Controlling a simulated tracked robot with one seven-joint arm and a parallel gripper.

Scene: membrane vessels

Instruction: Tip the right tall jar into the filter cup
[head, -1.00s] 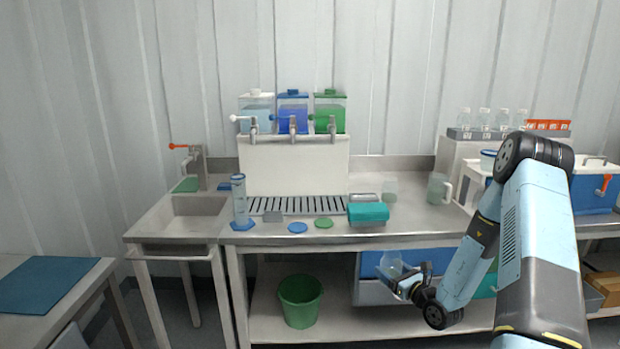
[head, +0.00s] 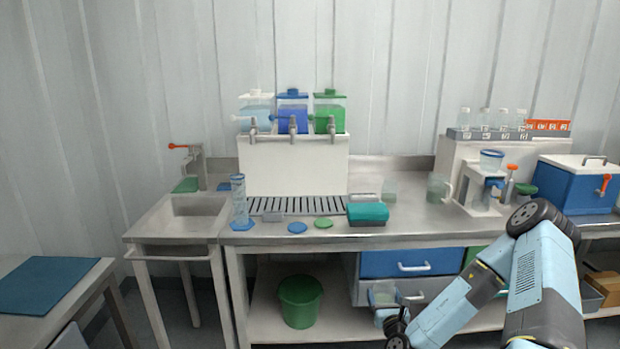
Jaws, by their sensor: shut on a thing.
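My gripper (head: 392,318) is low in front of the bench's drawers, near the bottom of the head view. It is shut on a clear jar (head: 382,296), which looks about upright. The fingers and the jar's lower part are hard to make out. I cannot tell how much the jar holds. The filter cup, a clear cup with a blue rim (head: 491,160), sits on a white stand (head: 479,192) at the right of the bench. It is well above and to the right of my gripper.
A clear jug (head: 439,188), a beaker (head: 389,189) and a teal sponge (head: 368,212) stand on the bench. A blue-ringed cylinder (head: 239,200) is at the left. A blue cooler (head: 577,190) is right of the stand. A green bucket (head: 300,301) sits below.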

